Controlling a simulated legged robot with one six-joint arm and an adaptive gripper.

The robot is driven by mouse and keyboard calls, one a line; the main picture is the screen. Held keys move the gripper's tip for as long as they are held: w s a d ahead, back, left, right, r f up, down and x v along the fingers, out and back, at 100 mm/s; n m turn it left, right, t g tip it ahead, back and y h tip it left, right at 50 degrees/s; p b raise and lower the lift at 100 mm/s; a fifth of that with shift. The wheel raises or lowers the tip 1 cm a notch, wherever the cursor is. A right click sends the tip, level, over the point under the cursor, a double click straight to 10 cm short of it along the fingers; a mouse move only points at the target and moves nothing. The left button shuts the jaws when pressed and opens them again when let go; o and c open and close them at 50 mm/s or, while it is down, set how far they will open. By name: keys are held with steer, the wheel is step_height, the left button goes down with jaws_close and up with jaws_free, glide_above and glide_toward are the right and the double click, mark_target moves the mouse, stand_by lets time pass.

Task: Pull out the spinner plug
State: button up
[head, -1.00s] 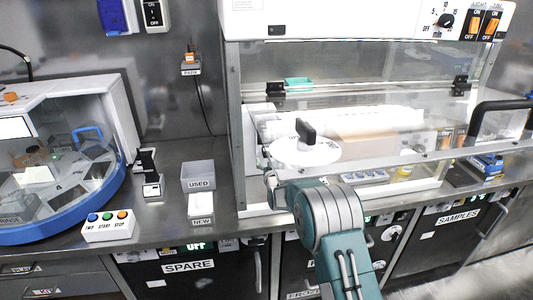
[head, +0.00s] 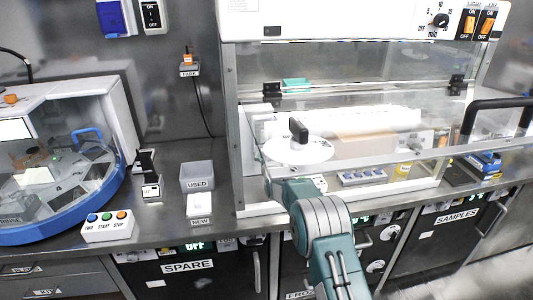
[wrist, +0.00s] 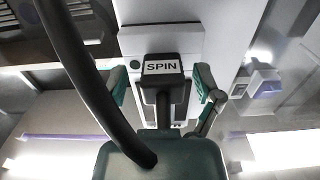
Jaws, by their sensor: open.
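The spinner plug (wrist: 163,88) is a dark block with a white SPIN label in the wrist view. It sits between the two green fingers of my gripper (wrist: 160,78). The fingers are open, with a visible gap on each side of the plug. A thick black cable (wrist: 92,75) arcs across the left of the wrist view. In the head view my arm (head: 322,225) reaches toward the lower left of the glass-fronted hood (head: 370,20). My fingers and the plug cannot be made out there.
A PARK holder (head: 189,70) with a cord is on the back wall. USED (head: 197,177) and NEW (head: 200,207) containers stand left of the hood. A button box (head: 107,226) and a blue-rimmed machine (head: 60,225) are farther left. Some bare counter lies between.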

steer(key=shift+a+r, duration=0.4)
stand_by(0.5)
jaws_close()
steer(key=shift+s+a+f, duration=0.1)
steer(key=shift+s+f, duration=0.15)
steer(key=shift+d+v, duration=0.15)
steer(key=shift+v, duration=0.85)
steer(key=shift+d+v, duration=0.15)
steer(key=shift+v, duration=0.85)
steer(key=shift+s+d+f, duration=0.15)
steer(key=shift+s, duration=0.45)
